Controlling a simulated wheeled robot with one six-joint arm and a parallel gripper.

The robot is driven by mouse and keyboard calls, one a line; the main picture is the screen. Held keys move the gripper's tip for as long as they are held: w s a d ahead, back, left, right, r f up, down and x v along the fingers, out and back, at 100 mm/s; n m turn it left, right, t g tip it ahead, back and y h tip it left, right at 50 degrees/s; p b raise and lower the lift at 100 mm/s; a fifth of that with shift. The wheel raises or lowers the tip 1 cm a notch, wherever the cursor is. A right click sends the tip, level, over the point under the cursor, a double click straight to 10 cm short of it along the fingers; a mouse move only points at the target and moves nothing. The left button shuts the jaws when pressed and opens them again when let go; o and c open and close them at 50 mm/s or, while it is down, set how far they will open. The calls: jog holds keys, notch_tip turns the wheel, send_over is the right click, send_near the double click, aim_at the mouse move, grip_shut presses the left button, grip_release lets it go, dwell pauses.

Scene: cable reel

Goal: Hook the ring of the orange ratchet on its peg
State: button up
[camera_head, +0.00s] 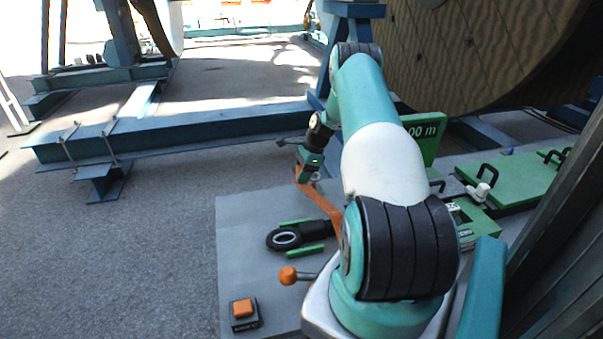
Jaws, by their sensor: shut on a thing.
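My gripper (310,168) is in the middle of the head view, at the far end of my teal and white arm, above the far edge of the grey mat. It is shut on an orange piece (320,202), likely the orange ratchet, a long thin shape that slants down to the right. Its lower end passes behind my arm. A dark piece sticks out left of my gripper; I cannot tell what it belongs to. The ratchet's ring and the peg cannot be made out; my arm hides part of the area.
On the grey mat (240,215) lie a black ring-ended tool (285,238) between green bars and an orange-topped block (243,310). Behind are a blue beam (200,135) and a large reel (450,55). Floor at left is clear.

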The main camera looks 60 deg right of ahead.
aim_at(302, 193)
jog(key=shift+f+b, duration=1.3)
jog(key=shift+f, duration=0.85)
dwell(1.8)
jog(key=o, duration=1.1)
jog(key=b+v, duration=0.1)
jog(key=v, duration=1.6)
jog(key=shift+r, duration=0.3)
